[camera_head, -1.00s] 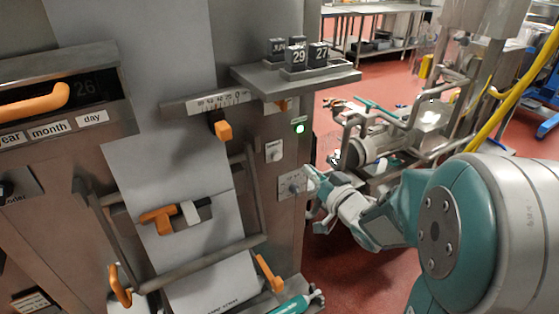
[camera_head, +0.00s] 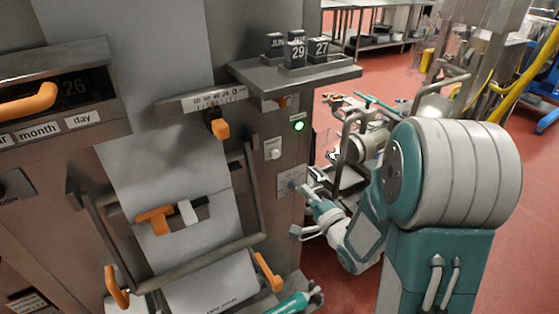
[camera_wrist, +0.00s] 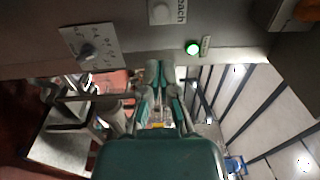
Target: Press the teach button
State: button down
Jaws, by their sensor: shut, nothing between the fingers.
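The teach button (camera_head: 274,154) is a pale round knob on the right edge of the steel machine panel, below the green light. In the wrist view the teach button (camera_wrist: 160,13) is at the top, next to a label reading "each", the rest cut off. My gripper (camera_head: 301,188) is below and slightly right of it in the head view, beside the dial plate. In the wrist view my gripper (camera_wrist: 160,66) has its fingers together and empty, pointing up toward the panel. The fingertips look apart from the button; the exact gap cannot be told.
A dial plate (camera_head: 290,180) sits below the button. A lit green light (camera_head: 299,126) is above it. A shelf with date blocks (camera_head: 296,52) juts out overhead. A bar frame (camera_head: 205,262) stands out at the left. Other machinery (camera_head: 375,140) stands behind my arm.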

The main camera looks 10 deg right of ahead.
aim_at(276, 156)
jog(key=x, duration=1.3)
jog(key=shift+w+a, duration=0.1)
jog(key=shift+w, duration=0.2)
jog(key=shift+w+r, duration=0.1)
jog(key=shift+w, duration=0.1)
